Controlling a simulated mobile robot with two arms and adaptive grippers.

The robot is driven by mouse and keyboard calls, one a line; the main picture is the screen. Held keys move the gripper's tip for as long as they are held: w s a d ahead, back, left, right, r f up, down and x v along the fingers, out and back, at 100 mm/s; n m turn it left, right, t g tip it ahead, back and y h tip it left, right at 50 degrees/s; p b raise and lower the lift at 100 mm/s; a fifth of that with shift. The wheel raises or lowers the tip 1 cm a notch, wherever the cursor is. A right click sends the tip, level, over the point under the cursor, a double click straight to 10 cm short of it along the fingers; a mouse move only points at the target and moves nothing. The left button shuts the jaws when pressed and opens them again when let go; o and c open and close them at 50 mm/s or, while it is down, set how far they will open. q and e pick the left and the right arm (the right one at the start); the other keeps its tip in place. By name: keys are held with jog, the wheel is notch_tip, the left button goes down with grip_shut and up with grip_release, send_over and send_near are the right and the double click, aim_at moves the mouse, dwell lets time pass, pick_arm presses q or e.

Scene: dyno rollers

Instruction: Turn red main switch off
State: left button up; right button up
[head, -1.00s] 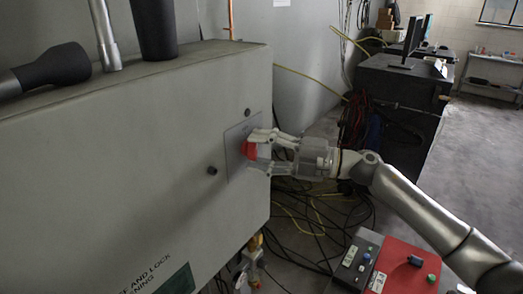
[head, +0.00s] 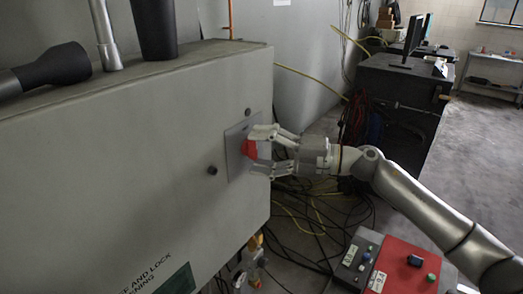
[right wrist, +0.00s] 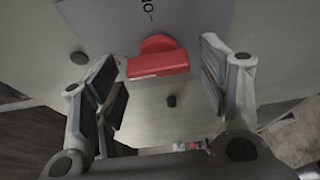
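The red main switch (head: 250,149) sits on a grey plate on the side of the grey cabinet. In the right wrist view the red switch (right wrist: 158,60) has a round base and a bar-shaped handle lying roughly across the picture. My right gripper (head: 262,150) is at the switch, with one finger above and one below it in the head view. In the right wrist view its fingers stand apart, with gaps on both sides of the handle. The right gripper is open. The plate's markings are only partly readable. My left gripper is not in view.
Dark knobs (head: 212,170) stick out of the cabinet (head: 110,160) near the switch plate. A control box with a red panel (head: 400,272) stands below my right arm. Cables (head: 315,215) lie on the floor behind. A dark workbench (head: 400,110) with monitors stands farther back.

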jog(key=shift+d, duration=0.1)
jog(key=v, duration=1.1)
jog(key=shift+d, duration=0.4)
